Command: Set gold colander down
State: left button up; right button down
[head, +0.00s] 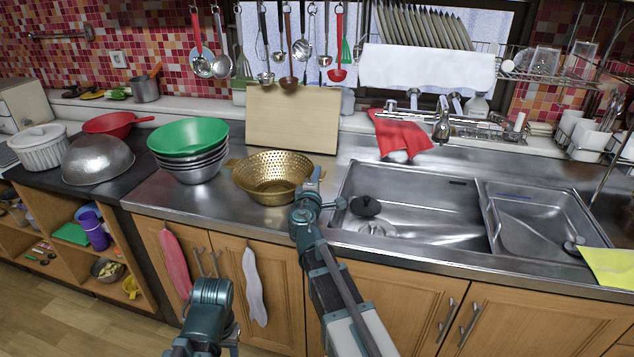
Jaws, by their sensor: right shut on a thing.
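The gold colander (268,189) is a perforated bowl with side handles. It is upright at the steel counter (190,205), between the stacked bowls and the sink; I cannot tell whether its base touches the counter. My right gripper (314,178) is at the colander's right side, shut on its right handle, which the gripper mostly hides. My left gripper (228,347) is low in front of the cabinets, away from the colander; its fingers are mostly out of sight at the bottom of the view.
Stacked bowls with a green one (188,134) on top stand left of the colander. A cutting board (293,120) leans behind it. The double sink (425,212) lies to the right. Utensils hang from the rail above. A narrow counter strip in front is bare.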

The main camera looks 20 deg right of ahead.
jog(key=shift+r, duration=0.1)
jog(key=shift+f, duration=0.25)
jog(key=c, duration=0.9)
grip_release()
jog(key=shift+r, duration=0.1)
jog(key=shift+r, duration=0.15)
jog(key=v, duration=1.2)
jog(key=shift+s, duration=0.1)
